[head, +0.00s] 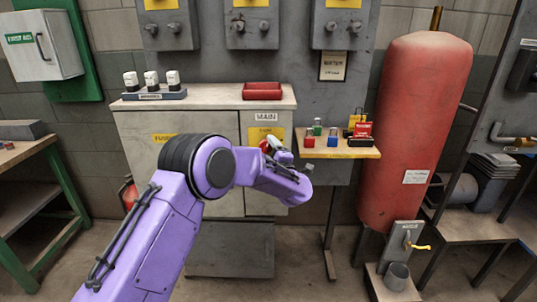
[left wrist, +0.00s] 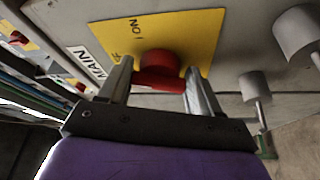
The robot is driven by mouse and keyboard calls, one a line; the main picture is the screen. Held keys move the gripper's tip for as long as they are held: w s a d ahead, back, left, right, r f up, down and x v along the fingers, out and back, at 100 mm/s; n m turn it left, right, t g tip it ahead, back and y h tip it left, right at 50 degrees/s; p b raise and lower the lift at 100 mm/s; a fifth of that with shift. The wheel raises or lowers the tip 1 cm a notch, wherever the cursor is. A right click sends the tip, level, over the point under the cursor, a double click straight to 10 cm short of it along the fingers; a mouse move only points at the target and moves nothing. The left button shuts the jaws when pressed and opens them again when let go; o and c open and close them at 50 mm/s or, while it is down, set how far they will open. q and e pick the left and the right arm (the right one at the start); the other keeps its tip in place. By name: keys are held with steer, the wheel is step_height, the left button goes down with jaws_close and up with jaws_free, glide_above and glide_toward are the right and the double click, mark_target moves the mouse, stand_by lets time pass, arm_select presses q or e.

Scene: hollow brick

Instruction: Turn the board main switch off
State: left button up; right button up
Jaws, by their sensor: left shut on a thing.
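The board main switch is a red knob with a red handle (left wrist: 160,68) on a yellow plate (left wrist: 205,30) marked ON, with a partly hidden second marking. In the head view it sits on the grey cabinet under the MAIN label (head: 266,117), and my purple left arm hides most of it. My left gripper (left wrist: 158,75) has one finger on each side of the red handle and is shut on it. Which marking the handle points to, I cannot tell. My right gripper is not in view.
A small wooden shelf (head: 335,151) with several padlocks is right of the switch. A red tank (head: 417,130) stands farther right. In the left wrist view, grey knobs (left wrist: 254,86) stick out on the right.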

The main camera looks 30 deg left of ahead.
arm_select(q)
steer(key=shift+r+n+g+h+b, duration=0.2)
steer(key=shift+n+g+h+b, duration=0.25)
steer(key=shift+n, duration=1.35)
steer(key=o, duration=0.8)
steer(key=b+v, duration=0.1)
steer(key=v, duration=0.9)
steer(key=shift+s+d, duration=0.2)
steer(key=shift+d, duration=0.05)
steer(key=shift+w, duration=0.1)
